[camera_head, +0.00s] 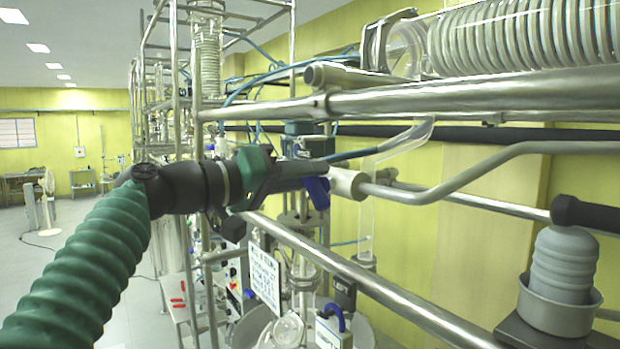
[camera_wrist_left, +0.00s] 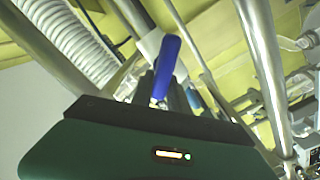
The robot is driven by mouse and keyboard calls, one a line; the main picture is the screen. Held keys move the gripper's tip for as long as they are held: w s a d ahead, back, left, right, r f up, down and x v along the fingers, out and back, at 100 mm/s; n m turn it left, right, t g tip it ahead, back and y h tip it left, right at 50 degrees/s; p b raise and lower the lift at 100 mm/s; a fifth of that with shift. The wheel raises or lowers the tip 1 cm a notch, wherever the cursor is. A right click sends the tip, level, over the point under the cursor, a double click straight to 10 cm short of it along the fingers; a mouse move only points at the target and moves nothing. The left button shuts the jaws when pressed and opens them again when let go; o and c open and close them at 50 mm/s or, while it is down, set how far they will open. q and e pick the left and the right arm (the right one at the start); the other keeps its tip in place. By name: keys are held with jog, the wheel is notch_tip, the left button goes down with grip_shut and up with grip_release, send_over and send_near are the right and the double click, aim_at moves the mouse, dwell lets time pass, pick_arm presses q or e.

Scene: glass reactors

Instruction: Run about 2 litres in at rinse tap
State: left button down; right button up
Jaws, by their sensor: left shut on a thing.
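My left gripper (camera_head: 318,176) reaches in from the left, with a green body and dark fingers. It is shut on the blue tap lever (camera_head: 318,192), whose lower part sticks out below the fingers. The lever also shows in the left wrist view (camera_wrist_left: 166,66), standing out from between the fingers (camera_wrist_left: 160,98). A white tap body or fitting (camera_head: 347,183) sits just right of the fingers, on a bent metal pipe (camera_head: 440,190). The fingers hide part of the lever. I see no running liquid. My right gripper is not in view.
Thick metal rails run above (camera_head: 430,95) and below (camera_head: 360,275) the gripper. A coiled glass condenser (camera_head: 520,40) lies at the upper right. Glassware and a lettered sign (camera_head: 264,278) stand below. Open floor (camera_head: 50,270) is at the left.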

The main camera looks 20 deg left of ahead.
pick_arm(q)
jog(key=shift+w+a+f+n, duration=0.15)
jog(key=shift+f+n, duration=0.05)
jog(key=shift+n, duration=0.9)
jog(key=c, duration=1.4)
grip_release()
jog(key=shift+o, duration=0.6)
jog(key=shift+w+f, duration=0.1)
jog(key=shift+w, duration=0.15)
jog(key=shift+a, duration=0.1)
jog(key=b+v, duration=0.6)
jog(key=v, duration=1.1)
jog(key=shift+b, duration=0.3)
